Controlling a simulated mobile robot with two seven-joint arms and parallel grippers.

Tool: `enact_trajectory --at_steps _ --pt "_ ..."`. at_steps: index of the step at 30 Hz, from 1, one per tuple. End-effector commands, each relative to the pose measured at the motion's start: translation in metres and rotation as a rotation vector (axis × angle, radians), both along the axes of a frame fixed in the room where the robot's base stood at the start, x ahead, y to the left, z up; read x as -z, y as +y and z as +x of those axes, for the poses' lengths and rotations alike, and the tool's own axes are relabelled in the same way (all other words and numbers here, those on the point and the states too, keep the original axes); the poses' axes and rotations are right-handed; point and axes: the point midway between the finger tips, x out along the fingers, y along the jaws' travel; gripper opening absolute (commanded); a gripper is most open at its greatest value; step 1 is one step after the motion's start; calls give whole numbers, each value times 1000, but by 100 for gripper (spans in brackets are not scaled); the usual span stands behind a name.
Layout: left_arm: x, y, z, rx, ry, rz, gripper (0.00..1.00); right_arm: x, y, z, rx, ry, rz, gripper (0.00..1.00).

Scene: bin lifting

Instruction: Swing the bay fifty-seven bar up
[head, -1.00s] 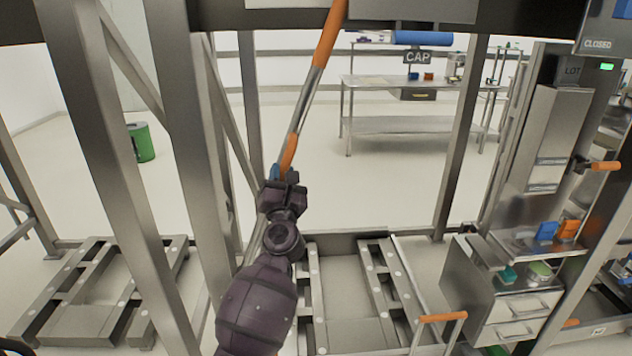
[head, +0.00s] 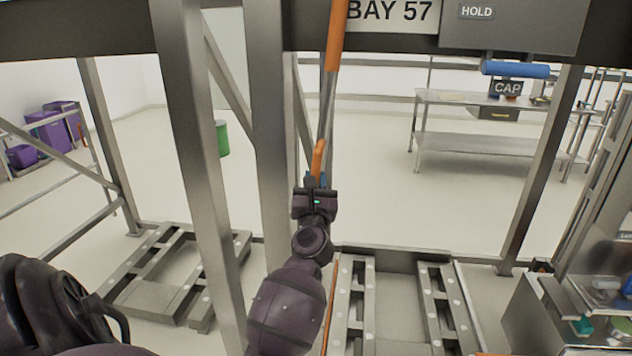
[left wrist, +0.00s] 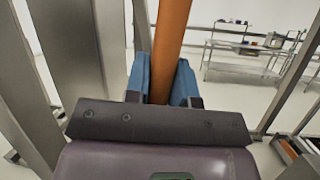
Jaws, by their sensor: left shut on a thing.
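The bay fifty-seven bar (head: 327,105) is a long metal bar with orange sections. In the head view it runs steeply up, nearly upright, and its top leaves the picture beside the "BAY 57" sign (head: 390,12). My left gripper (head: 316,182) is shut on the bar's lower orange section. In the left wrist view the blue fingers of my left gripper (left wrist: 161,82) sit on both sides of the orange bar (left wrist: 171,40). The bar's top end is out of view. My right gripper is not in view.
Steel posts (head: 270,130) stand just left of the bar. A pallet-like base (head: 360,300) lies below, another (head: 170,275) to the left. A steel cabinet (head: 540,315) is at lower right. A steel table (head: 480,150) stands behind, with open floor before it.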

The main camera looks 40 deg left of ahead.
Motion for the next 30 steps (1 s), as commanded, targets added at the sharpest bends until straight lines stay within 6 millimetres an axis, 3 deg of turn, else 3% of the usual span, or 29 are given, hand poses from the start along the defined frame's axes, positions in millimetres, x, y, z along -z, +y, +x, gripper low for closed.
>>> enact_trajectory --at_steps 1,6,18,30 --pt "1 0 0 0 2 -1 26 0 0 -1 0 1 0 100" --pt "1 0 0 0 2 0 48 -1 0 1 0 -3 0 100" --pt "4 -4 -4 1 3 0 48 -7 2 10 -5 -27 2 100" --pt "34 -45 -49 0 4 -2 48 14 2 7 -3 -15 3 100"
